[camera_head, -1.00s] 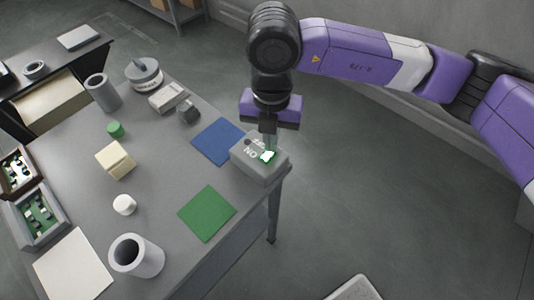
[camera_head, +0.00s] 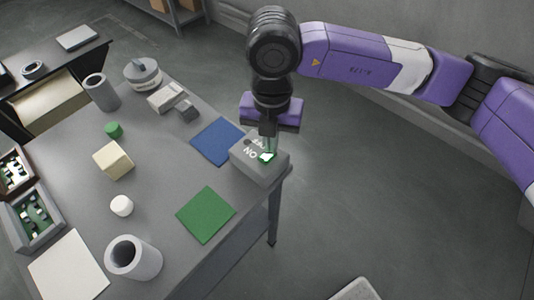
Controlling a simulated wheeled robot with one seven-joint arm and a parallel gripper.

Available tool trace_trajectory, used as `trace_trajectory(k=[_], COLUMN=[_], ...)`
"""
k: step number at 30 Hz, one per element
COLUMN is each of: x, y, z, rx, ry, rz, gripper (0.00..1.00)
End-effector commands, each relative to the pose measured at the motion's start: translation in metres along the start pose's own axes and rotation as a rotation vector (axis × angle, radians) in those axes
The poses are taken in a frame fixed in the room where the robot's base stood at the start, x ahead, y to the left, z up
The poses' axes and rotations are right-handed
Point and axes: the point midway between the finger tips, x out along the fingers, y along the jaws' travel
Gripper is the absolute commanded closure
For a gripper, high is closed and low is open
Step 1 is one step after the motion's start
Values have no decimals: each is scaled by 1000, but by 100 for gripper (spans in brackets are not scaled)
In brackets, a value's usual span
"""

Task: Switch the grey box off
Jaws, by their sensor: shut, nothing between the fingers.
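The grey box (camera_head: 262,168) stands near the table's right corner, with the words ON and OFF on its top. A small white switch with a green glow (camera_head: 267,156) is on its top beside the word ON. My gripper (camera_head: 269,150) points straight down over the box, its fingers shut and empty. The fingertips are at or just above the switch; I cannot tell whether they touch it. The gripper partly hides the box's top near the word OFF.
A blue square (camera_head: 217,141) and a green square (camera_head: 206,215) lie flat near the box. A grey cup (camera_head: 134,258), a cream block (camera_head: 113,160), a white cylinder (camera_head: 121,205) and a green cylinder (camera_head: 114,130) stand further left. Open floor lies right of the table.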

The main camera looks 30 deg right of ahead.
Motion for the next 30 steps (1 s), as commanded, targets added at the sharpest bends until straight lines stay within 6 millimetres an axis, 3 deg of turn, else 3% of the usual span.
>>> trace_trajectory(k=[30], x=[-68], y=[0], z=[0], rx=[-1], ry=[-1], rz=[-1], gripper=[100])
